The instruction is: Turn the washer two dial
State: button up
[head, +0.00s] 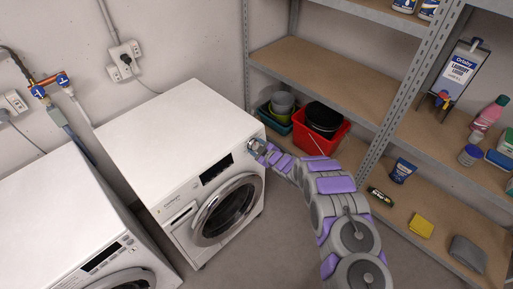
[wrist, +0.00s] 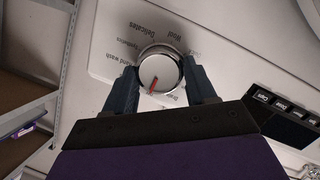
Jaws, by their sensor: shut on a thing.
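Two white front-loading washers stand side by side in the head view, one at the middle (head: 180,125) and one at the lower left (head: 50,205). My gripper (head: 256,147) is at the upper right of the middle washer's front panel. In the wrist view, my gripper (wrist: 161,85) has its two dark fingers on either side of a round silver-rimmed white dial (wrist: 160,68), shut on it. The dial has a red pointer mark towards the bottom of the picture. Printed programme words, such as "Delicates" and "Wool", ring the dial. In the head view the gripper hides the dial.
The middle washer's round door (head: 228,210) is below the panel. A dark display (wrist: 285,115) lies right of the dial in the wrist view. Metal shelving (head: 375,125) with a red bin (head: 328,145) stands to the right, close to my arm.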

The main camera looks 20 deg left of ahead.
dwell(0.4)
jog(key=o, duration=1)
jog(key=shift+o, duration=0.2)
jog(key=shift+s+d, duration=0.1)
jog(key=shift+d, duration=0.05)
jog(key=p+v, duration=0.2)
jog(key=v, duration=1.5)
jog(key=shift+p, duration=0.3)
jog(key=shift+f, duration=0.1)
